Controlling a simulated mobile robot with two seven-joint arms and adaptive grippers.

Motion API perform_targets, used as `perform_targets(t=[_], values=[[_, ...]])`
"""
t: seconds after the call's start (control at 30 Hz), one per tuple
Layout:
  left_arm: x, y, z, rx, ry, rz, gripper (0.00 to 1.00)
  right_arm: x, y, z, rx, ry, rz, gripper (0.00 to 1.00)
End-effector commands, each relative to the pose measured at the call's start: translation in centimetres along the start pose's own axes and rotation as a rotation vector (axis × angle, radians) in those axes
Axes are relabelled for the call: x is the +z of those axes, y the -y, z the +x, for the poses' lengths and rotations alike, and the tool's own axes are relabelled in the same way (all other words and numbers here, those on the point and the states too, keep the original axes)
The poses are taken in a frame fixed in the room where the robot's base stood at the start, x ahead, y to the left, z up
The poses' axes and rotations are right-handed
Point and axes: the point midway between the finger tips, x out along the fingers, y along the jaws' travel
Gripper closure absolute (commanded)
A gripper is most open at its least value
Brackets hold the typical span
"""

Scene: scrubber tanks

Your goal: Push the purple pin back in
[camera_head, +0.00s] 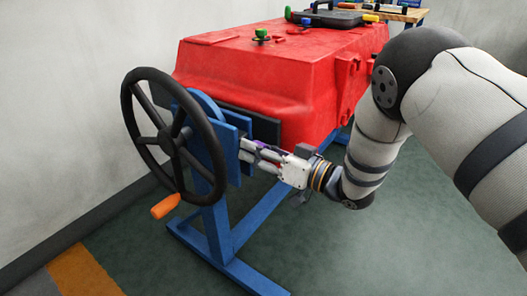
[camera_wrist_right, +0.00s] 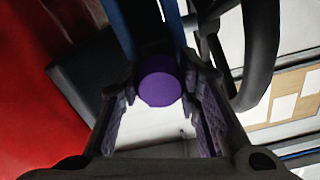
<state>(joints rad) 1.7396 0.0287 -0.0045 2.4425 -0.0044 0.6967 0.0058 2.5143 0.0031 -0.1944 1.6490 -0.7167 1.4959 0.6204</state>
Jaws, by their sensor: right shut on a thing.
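The purple pin (camera_wrist_right: 160,80) shows its round end between the fingertips in the right wrist view. In the head view only a small purple patch of the pin (camera_head: 262,144) shows, beside the blue stand, mostly hidden by the fingers. My right gripper (camera_head: 255,151) reaches in from the right and is shut on the pin, with a finger on each side of it in the wrist view. How deep the pin sits is hidden. My left gripper is in neither view.
A black handwheel (camera_head: 128,98) with an orange handle (camera_head: 166,206) stands on a blue frame (camera_head: 222,235) just left of the gripper. A red tank (camera_head: 250,75) rises behind. Green floor at the front is clear. A wooden table (camera_head: 405,14) stands at the back.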

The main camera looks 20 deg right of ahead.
Motion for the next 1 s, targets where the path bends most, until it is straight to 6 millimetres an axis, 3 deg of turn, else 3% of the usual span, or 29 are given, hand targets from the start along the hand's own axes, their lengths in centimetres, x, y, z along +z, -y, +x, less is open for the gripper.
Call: perform_targets(t=[0.1,0.13,0.2,0.57,0.9,1.0], values=[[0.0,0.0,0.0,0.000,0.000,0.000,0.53,-0.2,0.1,0.2,-0.001,-0.004,-0.001,1.00],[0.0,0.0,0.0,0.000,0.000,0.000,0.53,-0.2,0.1,0.2,-0.001,-0.004,-0.001,0.62],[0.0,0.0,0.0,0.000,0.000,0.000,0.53,-0.2,0.1,0.2,-0.001,-0.004,-0.002,0.48],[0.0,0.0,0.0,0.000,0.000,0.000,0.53,-0.1,0.0,-0.6,0.001,-0.001,-0.001,0.48],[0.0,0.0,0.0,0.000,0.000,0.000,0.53,-0.1,0.0,-9.1,0.002,-0.004,0.002,0.48],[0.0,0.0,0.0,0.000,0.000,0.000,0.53,-0.1,0.0,-10.7,0.001,-0.003,0.000,0.48]])
